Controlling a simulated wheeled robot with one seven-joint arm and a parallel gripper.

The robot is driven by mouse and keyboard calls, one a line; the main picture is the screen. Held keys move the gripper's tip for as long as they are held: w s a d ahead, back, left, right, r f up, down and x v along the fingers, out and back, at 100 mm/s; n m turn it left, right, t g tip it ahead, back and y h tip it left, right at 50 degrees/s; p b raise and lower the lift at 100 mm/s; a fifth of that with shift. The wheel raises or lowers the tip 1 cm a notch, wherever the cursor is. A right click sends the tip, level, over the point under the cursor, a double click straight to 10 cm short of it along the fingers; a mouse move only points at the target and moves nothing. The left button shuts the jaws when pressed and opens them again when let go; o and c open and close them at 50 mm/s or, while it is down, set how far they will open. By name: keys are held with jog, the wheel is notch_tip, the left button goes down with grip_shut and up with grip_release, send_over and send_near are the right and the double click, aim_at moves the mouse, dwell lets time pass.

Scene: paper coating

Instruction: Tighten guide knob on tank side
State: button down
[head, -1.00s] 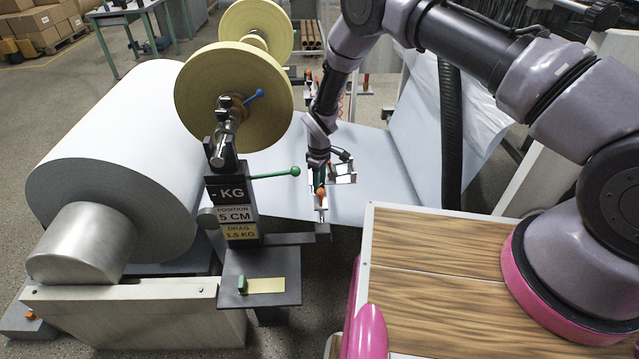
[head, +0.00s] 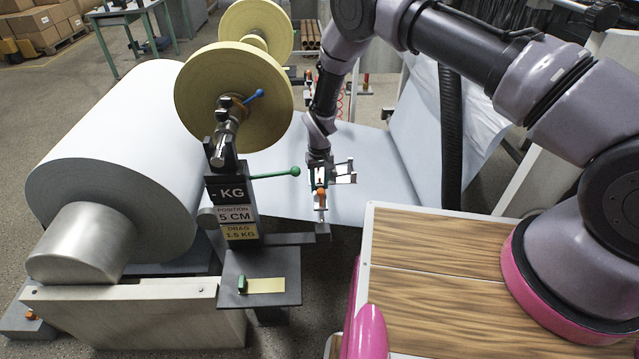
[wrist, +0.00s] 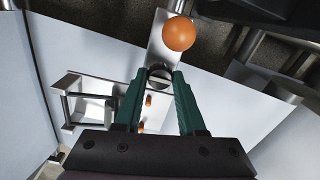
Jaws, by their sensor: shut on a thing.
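My gripper (head: 320,180) points down at the end of the short bar beside the black stand. In the wrist view its two green fingers (wrist: 159,78) are shut on a small dark round knob (wrist: 160,76) with a pale band across it. The fingers lie on either side of the knob and hide part of it. An orange ball (wrist: 179,33) stands just beyond the fingertips; it also shows right below the gripper in the head view (head: 321,193). A pale metal bracket with orange pieces (wrist: 149,101) lies under the fingers.
A large white paper roll (head: 120,160) and yellow tape rolls (head: 222,85) stand to the left. A green-tipped lever (head: 294,171) sticks out close to my gripper's left. A grey shelf (head: 240,299) lies below. White web (head: 370,170) spans behind.

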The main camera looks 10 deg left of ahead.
aim_at(320, 185)
jog(key=shift+m, duration=0.5)
jog(key=c, duration=0.8)
grip_release()
jog(key=shift+o, duration=0.2)
notch_tip(320, 185, up, 11)
